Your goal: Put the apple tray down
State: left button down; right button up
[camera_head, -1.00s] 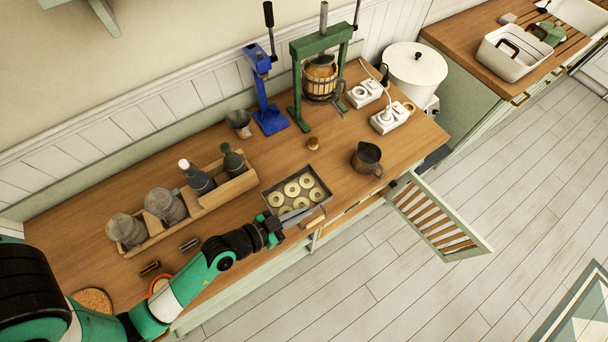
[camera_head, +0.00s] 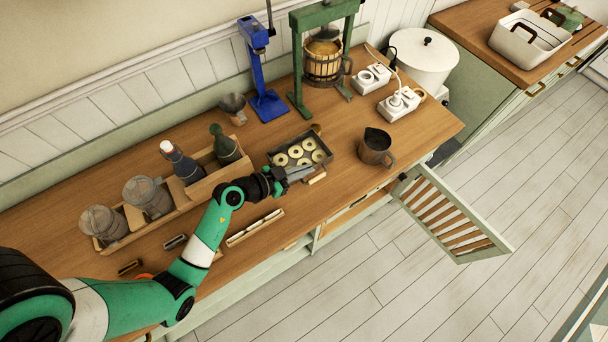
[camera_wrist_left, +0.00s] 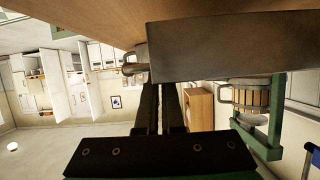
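The apple tray (camera_head: 285,165) is a grey metal tray with several pale apple rings inside. It is at or just above the wooden worktop; the head view does not clearly show any gap. Its front handle (camera_head: 316,178) faces the floor side. My left gripper (camera_head: 284,180) is at the tray's front left corner, its fingers close together on the front wall. In the left wrist view, which looks upside down, the tray's grey side wall (camera_wrist_left: 220,50) hides the fingertips, and the handle (camera_wrist_left: 136,60) is beside the fingers (camera_wrist_left: 160,100). My right gripper is not in view.
A metal jug (camera_head: 376,149) stands right of the tray. A small knob-like object (camera_head: 316,129) sits close behind it. A wooden caddy (camera_head: 205,188) with jars and bottles is left. The green press (camera_head: 323,60) stands behind. An open slatted cupboard door (camera_head: 445,217) juts out in front.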

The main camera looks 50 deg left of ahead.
pick_arm(q)
jog(key=f+b, duration=0.3)
jog(key=f, duration=0.1)
jog(key=shift+w+a+f+b, duration=0.1)
jog(key=shift+w+a+b, duration=0.2)
jog(key=shift+r, duration=0.2)
jog(key=shift+f+p, duration=0.1)
jog(key=shift+p, duration=0.2)
jog(key=c, duration=1.1)
grip_release()
jog(key=shift+o, duration=0.2)
